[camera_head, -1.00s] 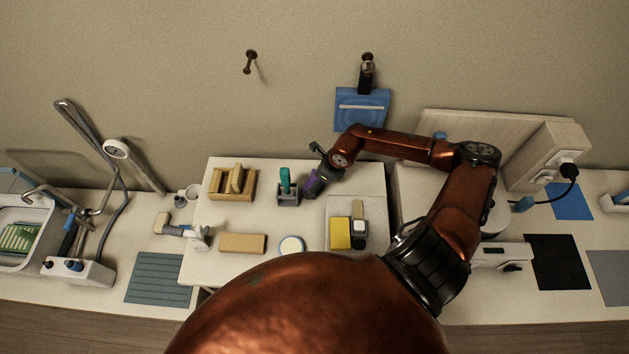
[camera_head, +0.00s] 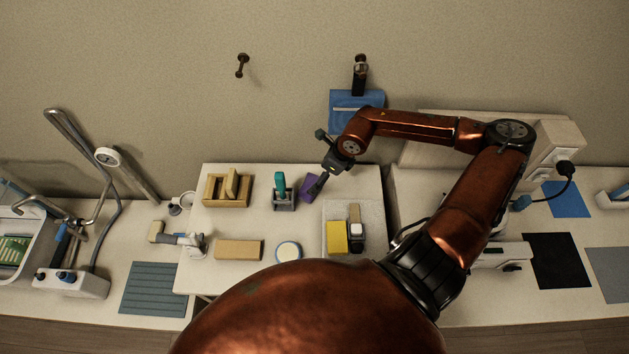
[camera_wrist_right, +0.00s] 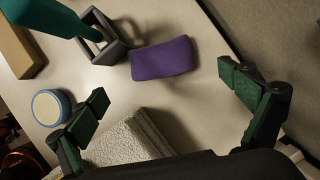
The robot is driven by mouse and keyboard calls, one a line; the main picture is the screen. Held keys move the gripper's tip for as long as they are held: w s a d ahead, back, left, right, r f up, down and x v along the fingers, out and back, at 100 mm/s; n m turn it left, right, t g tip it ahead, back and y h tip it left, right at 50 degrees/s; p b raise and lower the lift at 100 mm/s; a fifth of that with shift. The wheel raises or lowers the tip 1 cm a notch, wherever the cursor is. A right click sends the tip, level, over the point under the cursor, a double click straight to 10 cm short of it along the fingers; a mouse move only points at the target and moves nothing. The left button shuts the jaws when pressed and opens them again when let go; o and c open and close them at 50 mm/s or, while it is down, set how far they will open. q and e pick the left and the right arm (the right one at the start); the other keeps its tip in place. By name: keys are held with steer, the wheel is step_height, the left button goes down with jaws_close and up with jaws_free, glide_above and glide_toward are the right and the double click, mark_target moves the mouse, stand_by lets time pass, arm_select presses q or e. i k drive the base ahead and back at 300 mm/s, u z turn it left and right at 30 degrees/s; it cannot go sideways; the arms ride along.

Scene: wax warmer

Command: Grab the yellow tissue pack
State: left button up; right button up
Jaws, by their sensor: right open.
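A yellow block-shaped pack (camera_head: 336,237) lies on the grey textured tray (camera_head: 372,215) in the head view, beside an upright item with a tan top and white part. My right gripper (camera_head: 320,161) is open and empty, behind and left of that tray, apart from the yellow pack. In the right wrist view the open fingers (camera_wrist_right: 163,86) spread wide, with a purple pack (camera_wrist_right: 156,59) lying on the table ahead between them. The purple pack (camera_head: 307,187) also shows in the head view, beside the gripper. The yellow pack is not clearly visible in the wrist view. My left gripper is out of view.
A grey holder (camera_head: 283,201) with a teal-handled tool stands left of the purple pack. A wooden box (camera_head: 228,189), a tan block (camera_head: 239,249) and a round blue-rimmed tin (camera_head: 288,251) are on the same table. A blue pouch (camera_head: 354,112) hangs on the wall behind.

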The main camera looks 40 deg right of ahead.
mark_target(336, 231)
steer(key=z, duration=0.55)
steer(key=k, duration=0.6)
steer(key=z, duration=0.8)
